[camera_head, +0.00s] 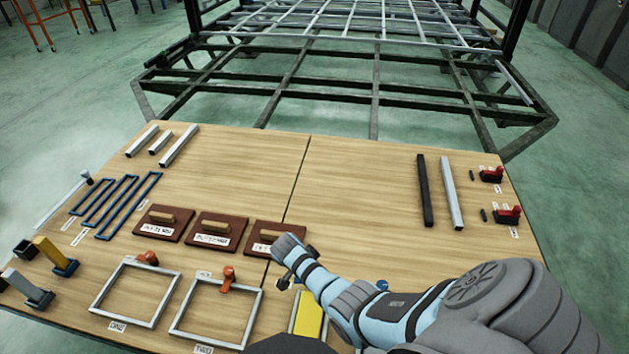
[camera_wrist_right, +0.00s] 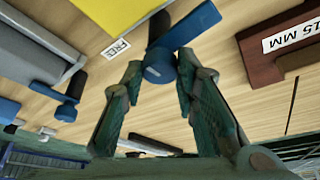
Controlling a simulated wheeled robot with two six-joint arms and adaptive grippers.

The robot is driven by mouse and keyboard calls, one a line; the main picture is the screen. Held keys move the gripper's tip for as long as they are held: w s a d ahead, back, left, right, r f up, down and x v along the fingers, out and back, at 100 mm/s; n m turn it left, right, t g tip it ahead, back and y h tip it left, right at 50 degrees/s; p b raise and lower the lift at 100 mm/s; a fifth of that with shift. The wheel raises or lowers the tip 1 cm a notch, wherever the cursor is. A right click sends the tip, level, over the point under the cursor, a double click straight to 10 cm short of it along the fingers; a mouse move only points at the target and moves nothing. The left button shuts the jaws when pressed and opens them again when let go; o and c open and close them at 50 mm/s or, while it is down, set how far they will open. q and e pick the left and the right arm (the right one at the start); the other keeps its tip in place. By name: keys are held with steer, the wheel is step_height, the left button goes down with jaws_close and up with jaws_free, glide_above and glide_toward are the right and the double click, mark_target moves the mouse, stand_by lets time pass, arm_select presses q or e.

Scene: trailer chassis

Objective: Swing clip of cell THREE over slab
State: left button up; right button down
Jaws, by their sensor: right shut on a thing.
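Cell THREE is mostly hidden behind my right arm in the head view; part of its yellow slab (camera_head: 309,318) shows in a pale frame (camera_head: 294,312). In the right wrist view the yellow slab (camera_wrist_right: 113,12) is at the top, beside a partly covered label. A blue clip (camera_wrist_right: 200,24) with a round end sits between the fingers of my right gripper (camera_wrist_right: 160,68), which is shut on it. Its bar points up and right, apart from the visible slab. In the head view my right gripper (camera_head: 288,268) is above the far end of the frame. My left gripper is not in view.
Frames ONE (camera_head: 94,304) and TWO (camera_head: 183,316) have orange clips (camera_head: 228,278) at their far ends. Brown boards with handles (camera_head: 222,230) lie just beyond. Another blue clip (camera_head: 382,285) shows right of my arm.

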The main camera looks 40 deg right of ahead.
steer(key=n+p, duration=0.1)
steer(key=n+t+p, duration=0.1)
steer(key=shift+s+r+n, duration=0.1)
steer(key=shift+r+n, duration=0.1)
steer(key=shift+n, duration=0.1)
steer(key=n+t+p, duration=0.1)
steer(key=n+p, duration=0.1)
steer(key=shift+n+y, duration=0.3)
steer(key=shift+y, duration=0.1)
steer(key=n+p, duration=0.1)
steer(key=n+t+p, duration=0.1)
steer(key=n, duration=0.1)
steer(key=shift+s+d+f+n+y, duration=0.1)
steer(key=shift+d+n+y, duration=0.05)
steer(key=shift+n+y, duration=0.2)
steer(key=n+y+p, duration=0.1)
steer(key=n, duration=0.2)
steer(key=shift+f+n+t, duration=0.1)
steer(key=shift+n+t, duration=0.15)
steer(key=shift+t, duration=0.15)
steer(key=shift+d+n+y, duration=0.1)
steer(key=shift+n+y, duration=0.65)
steer(key=shift+n, duration=1.05)
steer(key=shift+s, duration=0.1)
steer(key=c, duration=1.3)
jaws_free()
